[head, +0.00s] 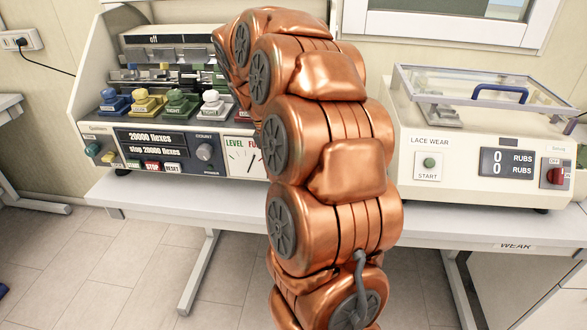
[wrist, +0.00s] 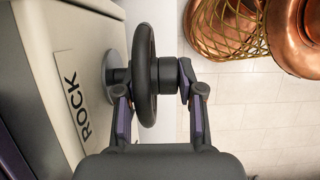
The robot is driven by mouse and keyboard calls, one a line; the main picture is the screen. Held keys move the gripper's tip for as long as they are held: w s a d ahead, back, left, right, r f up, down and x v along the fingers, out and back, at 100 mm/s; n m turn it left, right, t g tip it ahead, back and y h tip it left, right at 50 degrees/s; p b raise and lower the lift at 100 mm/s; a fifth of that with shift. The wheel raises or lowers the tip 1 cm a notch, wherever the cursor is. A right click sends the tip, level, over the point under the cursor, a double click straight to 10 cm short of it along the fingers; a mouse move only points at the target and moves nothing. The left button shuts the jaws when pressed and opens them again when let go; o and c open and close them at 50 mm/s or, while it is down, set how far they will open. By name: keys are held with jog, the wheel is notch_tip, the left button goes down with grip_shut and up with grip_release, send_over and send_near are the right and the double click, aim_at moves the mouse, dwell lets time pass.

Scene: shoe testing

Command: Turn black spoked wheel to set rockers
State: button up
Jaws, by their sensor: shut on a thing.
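The black wheel (wrist: 145,42) shows nearly edge-on in the wrist view, mounted on a grey disc on the machine's pale side panel. Its spokes cannot be made out from this angle. My gripper (wrist: 153,82) is shut on the wheel, with one finger on the panel side and the other on the outer side of its hub. A white label (wrist: 75,97) reading ROCK is on the panel left of the wheel. In the head view my copper arm hides the wheel and gripper. The flex machine (head: 160,140) with coloured rockers or clamps stands left of the arm.
The lace wear machine (head: 470,140) with a clear lid stands right of my arm on the same white bench (head: 150,195). Tiled floor is open in front. Part of my copper arm is close at the upper right of the wrist view.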

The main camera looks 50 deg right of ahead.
jog(key=g+h, duration=0.1)
jog(key=g+h+p, duration=0.1)
jog(key=g, duration=0.1)
jog(key=a+g+h, duration=0.1)
jog(key=shift+w+f+g, duration=0.1)
jog(key=shift+f+g, duration=0.2)
jog(key=shift+g, duration=0.1)
jog(key=shift+p, duration=0.3)
jog(key=o, duration=1)
jog(key=shift+r, duration=0.1)
jog(key=shift+w+r, duration=0.1)
jog(key=shift+w+a+r, duration=0.15)
jog(key=shift+w+r, duration=0.15)
jog(key=shift+w, duration=0.05)
jog(key=shift+v, duration=3.1)
jog(key=shift+a, duration=0.15)
